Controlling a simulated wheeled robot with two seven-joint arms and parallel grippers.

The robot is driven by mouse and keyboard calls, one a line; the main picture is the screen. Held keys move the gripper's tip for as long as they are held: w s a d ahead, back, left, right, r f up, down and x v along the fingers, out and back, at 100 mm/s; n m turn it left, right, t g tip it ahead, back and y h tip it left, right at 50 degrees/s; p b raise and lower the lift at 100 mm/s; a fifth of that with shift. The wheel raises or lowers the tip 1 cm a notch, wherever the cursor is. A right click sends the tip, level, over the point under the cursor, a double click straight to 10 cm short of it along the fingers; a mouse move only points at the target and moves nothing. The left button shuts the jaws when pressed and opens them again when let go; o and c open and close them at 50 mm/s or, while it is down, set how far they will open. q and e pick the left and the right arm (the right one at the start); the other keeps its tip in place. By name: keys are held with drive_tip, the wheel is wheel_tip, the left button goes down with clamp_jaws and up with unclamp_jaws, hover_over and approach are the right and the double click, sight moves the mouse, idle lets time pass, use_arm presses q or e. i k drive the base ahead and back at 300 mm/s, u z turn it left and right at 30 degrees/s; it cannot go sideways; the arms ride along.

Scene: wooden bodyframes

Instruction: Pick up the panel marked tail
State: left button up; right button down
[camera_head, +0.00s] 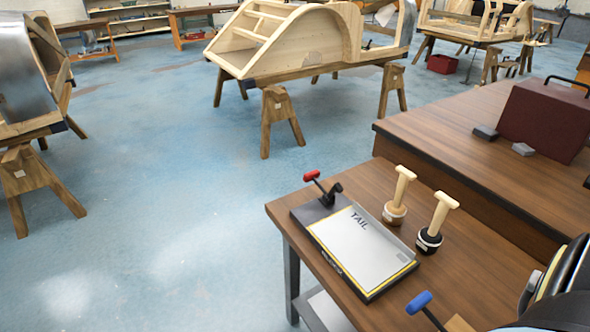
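The panel marked TAIL (365,248) is a flat, light grey sheet with dark lettering. It lies in a dark, yellow-edged fixture (347,284) on the near wooden bench. A clamp with a red handle (312,176) stands at the fixture's far left corner. Neither of my grippers is in view, and nothing is seen holding the panel.
Two tools with pale T-shaped handles (403,185) (441,212) stand just right of the panel. A higher bench top (440,130) behind carries a dark red case (547,118). Wooden frames on sawhorses (280,110) stand beyond; blue floor (150,190) is open at left.

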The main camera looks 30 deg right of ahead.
sight(370, 252)
drive_tip(key=i, duration=2.3)
drive_tip(key=z, duration=3.1)
